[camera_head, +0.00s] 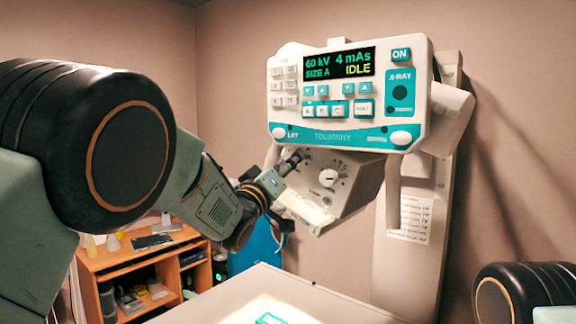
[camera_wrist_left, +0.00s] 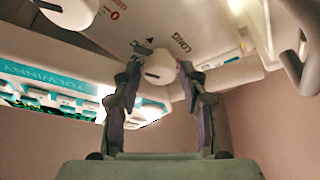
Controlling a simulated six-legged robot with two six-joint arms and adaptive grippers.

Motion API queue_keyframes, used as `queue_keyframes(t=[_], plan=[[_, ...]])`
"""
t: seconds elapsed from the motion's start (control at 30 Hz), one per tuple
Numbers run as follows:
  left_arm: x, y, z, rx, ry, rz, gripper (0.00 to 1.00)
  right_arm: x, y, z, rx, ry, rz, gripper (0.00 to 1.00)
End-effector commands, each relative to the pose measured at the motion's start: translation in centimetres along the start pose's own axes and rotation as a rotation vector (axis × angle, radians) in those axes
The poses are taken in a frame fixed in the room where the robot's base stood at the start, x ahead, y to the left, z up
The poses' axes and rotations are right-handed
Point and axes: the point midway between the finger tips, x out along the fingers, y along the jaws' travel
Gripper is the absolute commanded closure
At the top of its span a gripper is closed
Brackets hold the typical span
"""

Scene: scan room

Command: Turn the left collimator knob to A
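The collimator box (camera_head: 348,168) hangs under the control panel, with a round white right knob (camera_head: 328,177) on its face. My left gripper (camera_head: 296,159) reaches its left side and hides the left knob in the head view. In the left wrist view, seen upside down, the white left knob (camera_wrist_left: 160,67) sits between the fingertips of my left gripper (camera_wrist_left: 161,72). The fingers stand close on either side of it; I cannot tell whether they press on it. The right knob (camera_wrist_left: 68,12) shows at upper left there. The panel display reads SIZE A and IDLE. My right gripper is out of view.
The control panel (camera_head: 344,97) is just above my left gripper, and its handle (camera_head: 393,192) hangs right of the collimator. A pale table (camera_head: 290,294) lies below. A wooden desk (camera_head: 140,257) stands at the back left.

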Motion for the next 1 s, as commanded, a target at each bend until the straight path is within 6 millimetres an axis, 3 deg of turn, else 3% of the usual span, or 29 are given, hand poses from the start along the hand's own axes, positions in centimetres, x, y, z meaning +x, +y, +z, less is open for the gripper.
queue_keyframes(t=[0.37, 1.0], plan=[[-0.7, 0.0, 0.1, 0.001, -0.002, 0.000, 0.57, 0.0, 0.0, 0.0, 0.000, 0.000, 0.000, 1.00], [-9.9, -0.1, 0.0, 0.000, -0.001, -0.002, 0.57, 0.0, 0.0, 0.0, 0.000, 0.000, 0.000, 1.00]])
